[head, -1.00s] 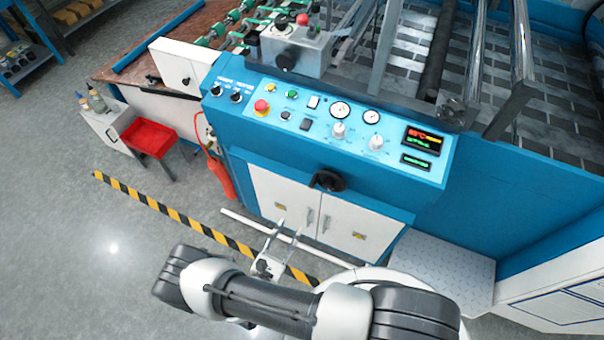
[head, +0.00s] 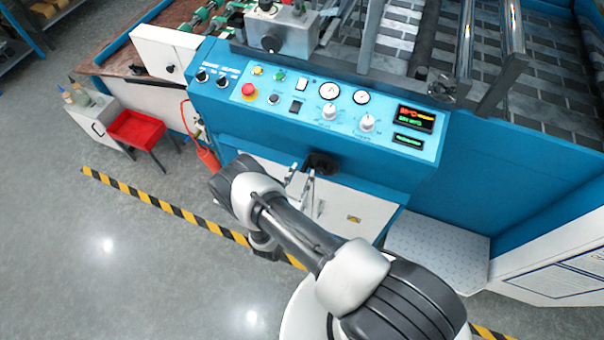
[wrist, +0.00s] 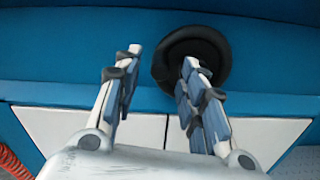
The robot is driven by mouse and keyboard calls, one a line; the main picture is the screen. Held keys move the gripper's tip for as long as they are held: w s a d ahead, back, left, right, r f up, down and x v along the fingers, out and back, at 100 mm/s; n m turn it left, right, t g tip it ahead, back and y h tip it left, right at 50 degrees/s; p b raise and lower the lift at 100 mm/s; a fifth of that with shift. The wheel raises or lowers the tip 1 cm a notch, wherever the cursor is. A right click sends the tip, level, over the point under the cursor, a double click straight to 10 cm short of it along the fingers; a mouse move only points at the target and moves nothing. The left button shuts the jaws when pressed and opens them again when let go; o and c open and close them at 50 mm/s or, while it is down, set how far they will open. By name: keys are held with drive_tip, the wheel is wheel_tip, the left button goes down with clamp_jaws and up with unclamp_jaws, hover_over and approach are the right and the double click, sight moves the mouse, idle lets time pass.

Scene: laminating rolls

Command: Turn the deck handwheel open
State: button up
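The deck handwheel is a black wheel (head: 322,163) on the blue front of the machine, above the white cabinet doors. In the wrist view the handwheel (wrist: 192,52) is a dark ring ahead of my gripper, right of centre. My gripper (head: 301,172) is just left of the wheel in the head view. In the wrist view my gripper (wrist: 162,58) has its two fingers spread with nothing between them. The right fingertip overlaps the wheel's lower part in the picture; I cannot tell whether it touches. The left finger is left of the wheel.
The control panel (head: 310,100) with knobs, a red stop button (head: 249,91) and displays lies above the wheel. White cabinet doors (head: 345,210) are below it. The floor at left is open, crossed by yellow-black tape (head: 165,205).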

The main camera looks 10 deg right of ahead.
drive_tip(key=shift+w+d, duration=0.4)
drive_tip(key=shift+w, duration=0.2)
drive_tip(key=shift+c, duration=0.4)
clamp_jaws()
